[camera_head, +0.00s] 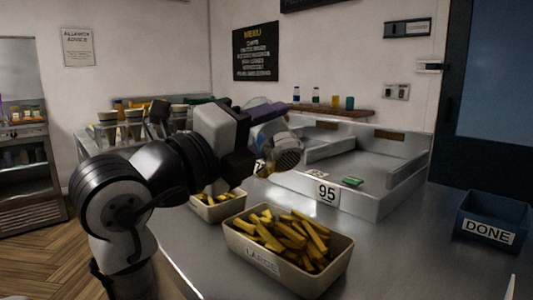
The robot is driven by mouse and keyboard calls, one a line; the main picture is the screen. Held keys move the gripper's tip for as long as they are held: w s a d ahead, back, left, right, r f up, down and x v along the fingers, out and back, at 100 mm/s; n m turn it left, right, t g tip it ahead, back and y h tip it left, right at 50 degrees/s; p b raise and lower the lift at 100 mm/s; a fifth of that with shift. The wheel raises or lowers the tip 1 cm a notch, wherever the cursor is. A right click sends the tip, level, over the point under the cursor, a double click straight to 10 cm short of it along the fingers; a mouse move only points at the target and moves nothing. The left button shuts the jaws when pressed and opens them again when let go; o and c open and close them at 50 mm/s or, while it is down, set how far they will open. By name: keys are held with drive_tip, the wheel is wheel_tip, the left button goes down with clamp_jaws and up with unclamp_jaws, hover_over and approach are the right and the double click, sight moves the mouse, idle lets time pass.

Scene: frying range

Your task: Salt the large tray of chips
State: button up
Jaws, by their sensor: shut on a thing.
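The large tray (310,284), labelled LARGE, stands at the front of the metal counter and is full of chips (285,236). My gripper (262,128) is shut on a shaker (284,152) with a pierced metal end. The shaker is tipped over, its pierced end facing down and to the right. In the picture it is above the large tray, apart from the chips; I cannot tell whether it is directly over them. The jaws partly hide its body. No falling salt can be made out.
A smaller tray of chips (219,213) stands left of the large one, partly behind my arm. A metal bay marked 95 (325,193) holds a small green item (352,181). A blue DONE bin (490,227) stands at right. The counter between tray and bin is clear.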

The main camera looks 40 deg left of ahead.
drive_tip(key=shift+m+b, duration=0.35)
drive_tip(key=shift+m, duration=0.25)
wheel_tip(320, 180, up, 3)
drive_tip(key=shift+r, duration=0.15)
wheel_tip(320, 180, down, 3)
drive_tip(key=shift+s+r, duration=0.1)
wheel_tip(320, 180, up, 3)
drive_tip(key=shift+f, duration=0.25)
wheel_tip(320, 180, down, 3)
drive_tip(key=shift+f, duration=0.1)
drive_tip(key=shift+r, duration=0.2)
